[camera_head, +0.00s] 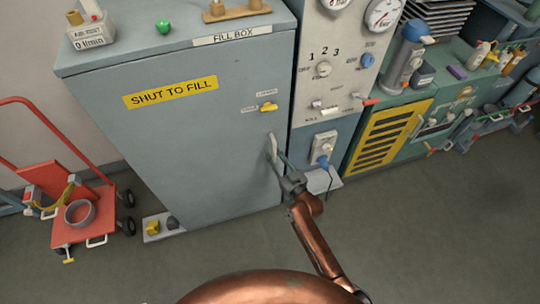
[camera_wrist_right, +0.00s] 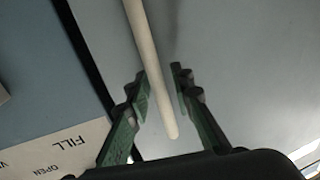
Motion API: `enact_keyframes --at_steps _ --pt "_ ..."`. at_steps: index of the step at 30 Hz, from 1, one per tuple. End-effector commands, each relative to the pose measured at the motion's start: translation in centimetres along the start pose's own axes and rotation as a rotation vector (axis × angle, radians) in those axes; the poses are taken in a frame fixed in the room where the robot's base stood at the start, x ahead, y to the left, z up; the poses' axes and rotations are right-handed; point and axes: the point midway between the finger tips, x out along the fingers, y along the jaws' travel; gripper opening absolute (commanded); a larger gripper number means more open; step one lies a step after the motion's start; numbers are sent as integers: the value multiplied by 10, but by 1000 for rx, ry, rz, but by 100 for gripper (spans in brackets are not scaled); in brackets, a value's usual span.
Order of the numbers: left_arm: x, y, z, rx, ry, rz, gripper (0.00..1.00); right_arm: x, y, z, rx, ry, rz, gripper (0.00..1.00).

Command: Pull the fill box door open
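The fill box door (camera_head: 185,145) is a large grey-blue panel with a yellow "SHUT TO FILL" label, and it looks closed. Its pale upright handle (camera_head: 272,147) is near the door's right edge. My right gripper (camera_head: 281,165) is at the handle's lower part. In the right wrist view the pale handle bar (camera_wrist_right: 148,60) runs between the green fingers of my right gripper (camera_wrist_right: 160,88). The fingers are apart, with a gap showing beside the bar. A small yellow lever (camera_head: 268,107) sits on the door above the handle. My left gripper is out of view.
A red hand cart (camera_head: 85,215) is at the left. A small block with a yellow piece (camera_head: 153,229) lies by the box's base. The floor in front is clear.

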Motion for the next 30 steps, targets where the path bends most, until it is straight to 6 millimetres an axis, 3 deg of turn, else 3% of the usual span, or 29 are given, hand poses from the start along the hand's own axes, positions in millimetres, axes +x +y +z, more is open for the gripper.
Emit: enact_keyframes --at_steps 9,23,24,30 --pt "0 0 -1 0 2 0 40 0 0 0 0 0 0 0" --pt "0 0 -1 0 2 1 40 0 -2 0 1 -1 -2 0" --pt "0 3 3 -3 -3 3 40 9 -19 0 6 1 -3 0" --pt "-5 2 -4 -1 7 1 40 -5 -18 -1 3 -2 -20 0"
